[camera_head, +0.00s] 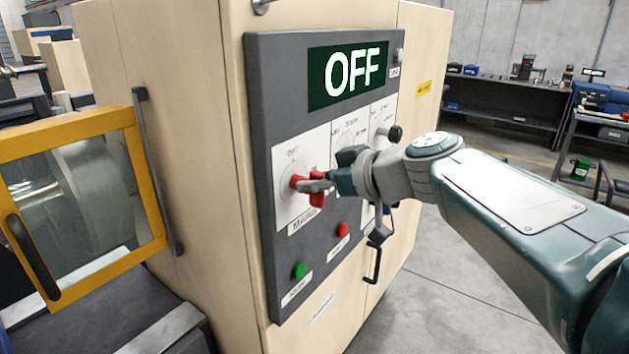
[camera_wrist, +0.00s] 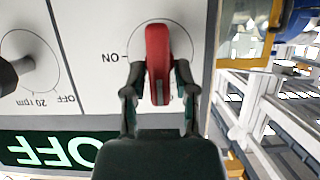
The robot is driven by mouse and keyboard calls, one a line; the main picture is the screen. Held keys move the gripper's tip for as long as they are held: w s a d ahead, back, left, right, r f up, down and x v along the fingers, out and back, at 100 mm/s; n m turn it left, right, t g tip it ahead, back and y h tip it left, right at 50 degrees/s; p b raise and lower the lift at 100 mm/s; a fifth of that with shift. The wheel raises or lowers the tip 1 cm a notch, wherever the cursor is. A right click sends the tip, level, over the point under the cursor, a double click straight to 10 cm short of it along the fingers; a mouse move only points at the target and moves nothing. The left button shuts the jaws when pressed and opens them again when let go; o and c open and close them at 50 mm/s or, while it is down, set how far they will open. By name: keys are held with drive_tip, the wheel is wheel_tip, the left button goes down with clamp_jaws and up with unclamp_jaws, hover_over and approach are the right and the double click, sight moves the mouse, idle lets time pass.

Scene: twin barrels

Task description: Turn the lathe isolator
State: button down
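The lathe isolator is a red rotary handle (camera_head: 297,182) on a white dial plate, at the left of the dark control panel (camera_head: 262,120). The display (camera_head: 347,75) above reads OFF. My gripper (camera_head: 318,186) is at the handle, coming from the right. In the wrist view the red handle (camera_wrist: 158,62) stands upright between the two fingertips of my gripper (camera_wrist: 159,82). The fingers are drawn in on both sides of it and look closed on it. An ON mark shows left of the handle there. The fingers hide part of the dial.
Other dials with a black knob (camera_head: 394,134) sit right of the isolator. A green button (camera_head: 299,270) and a red button (camera_head: 342,229) are below. A yellow-framed door (camera_head: 70,128) stands left.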

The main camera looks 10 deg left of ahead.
drive_tip(key=shift+w+d+m, duration=0.1)
drive_tip(key=shift+d+m, duration=0.15)
drive_tip(key=shift+m, duration=0.15)
idle(0.3)
drive_tip(key=shift+w+d+m+g+y, duration=0.15)
drive_tip(key=shift+m+g+y, duration=0.35)
drive_tip(key=shift+m+g, duration=0.3)
drive_tip(key=shift+w+f+m+g+y, duration=0.15)
drive_tip(key=shift+m+g+y, duration=0.2)
drive_tip(key=shift+m, duration=0.65)
drive_tip(key=shift+w+m+g+y, duration=0.2)
drive_tip(key=shift+m+g, duration=0.25)
drive_tip(key=shift+m, duration=0.55)
drive_tip(key=shift+m+y, duration=0.25)
drive_tip(key=shift+m, duration=0.05)
drive_tip(key=c, duration=0.6)
unclamp_jaws()
drive_tip(key=shift+d+f, duration=0.1)
drive_tip(key=v, duration=1.2)
drive_tip(key=shift+w, duration=0.2)
